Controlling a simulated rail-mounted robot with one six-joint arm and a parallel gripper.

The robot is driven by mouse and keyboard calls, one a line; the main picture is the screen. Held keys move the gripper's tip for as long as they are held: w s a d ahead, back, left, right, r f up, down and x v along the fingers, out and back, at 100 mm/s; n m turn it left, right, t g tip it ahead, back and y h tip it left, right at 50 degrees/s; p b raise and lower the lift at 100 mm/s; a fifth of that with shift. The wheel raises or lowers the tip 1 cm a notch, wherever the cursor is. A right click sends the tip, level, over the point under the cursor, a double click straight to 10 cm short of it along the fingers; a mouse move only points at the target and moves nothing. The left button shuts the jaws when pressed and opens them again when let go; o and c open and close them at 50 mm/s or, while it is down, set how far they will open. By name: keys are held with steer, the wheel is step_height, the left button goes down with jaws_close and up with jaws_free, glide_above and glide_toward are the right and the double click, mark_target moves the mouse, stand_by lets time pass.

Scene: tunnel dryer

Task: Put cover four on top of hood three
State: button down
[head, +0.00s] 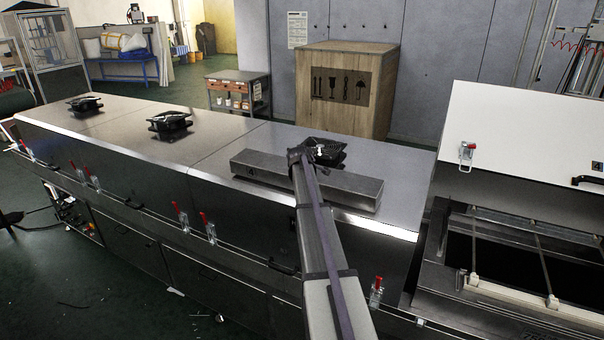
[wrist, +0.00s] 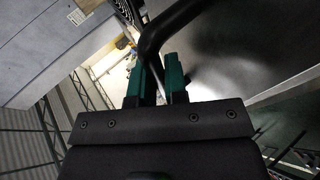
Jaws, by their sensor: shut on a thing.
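Cover four, a long flat metal box (head: 345,190) with a "4" on its front left, is at the top of the nearest closed hood (head: 215,150), which I take for hood three. It runs along the front part of that hood top; I cannot tell whether it rests there or hovers just above. My gripper (head: 303,156) is at the cover's back middle, with my arm crossing in front. In the wrist view the teal fingers of my gripper (wrist: 155,82) are shut at a black bent handle (wrist: 168,25). The grip itself is partly hidden.
A black fan (head: 330,152) sits just behind the cover. More fans (head: 169,125) stand on the hoods to the left. An open lid (head: 535,150) rises at the right above an open bay (head: 520,255). Red-handled clamps (head: 209,228) line the front edge.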

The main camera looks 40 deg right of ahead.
steer(key=shift+f, duration=0.8)
steer(key=shift+w+r, duration=0.1)
steer(key=shift+r, duration=0.15)
steer(key=shift+f, duration=0.15)
steer(key=c, duration=1.1)
jaws_free()
steer(key=shift+c, duration=0.2)
steer(key=shift+s+a+r+p, duration=0.25)
steer(key=shift+s+r+p, duration=0.05)
steer(key=shift+r+p, duration=0.2)
steer(key=p+v, duration=0.5)
steer(key=v, duration=0.6)
steer(key=shift+p, duration=0.4)
